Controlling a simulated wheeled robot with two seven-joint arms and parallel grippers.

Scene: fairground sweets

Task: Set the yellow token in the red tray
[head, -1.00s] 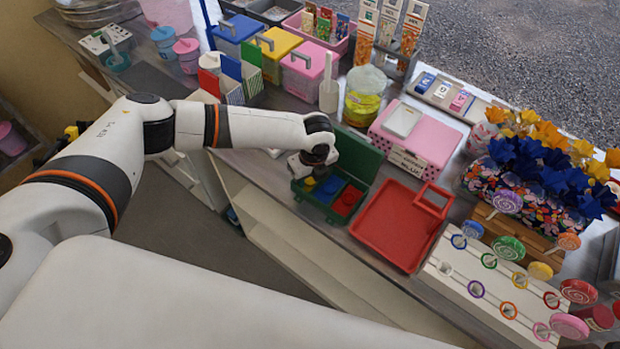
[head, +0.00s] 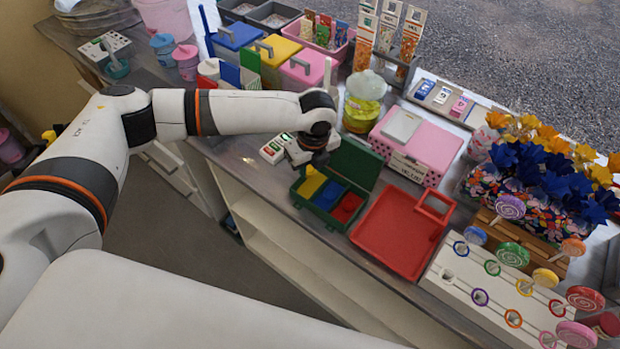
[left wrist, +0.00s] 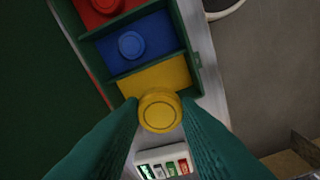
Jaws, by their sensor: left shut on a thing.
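My left gripper (head: 311,166) is shut on the yellow token (left wrist: 160,111), a round disc held between the two green fingertips in the left wrist view. It is above the yellow end of the green box (head: 334,219), which has yellow, blue (left wrist: 131,45) and red (left wrist: 100,8) compartments. A blue token lies in the blue compartment and a red one shows in the red. The red tray (head: 378,258) lies flat to the right of the green box and looks empty. My right gripper is not in view.
The green box's lid (head: 356,162) stands open at its back. A small white device (head: 271,151) with coloured keys lies left of the box. A pink case (head: 435,150) stands behind the tray, and a white ring-and-lollipop board (head: 480,292) stands to its right.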

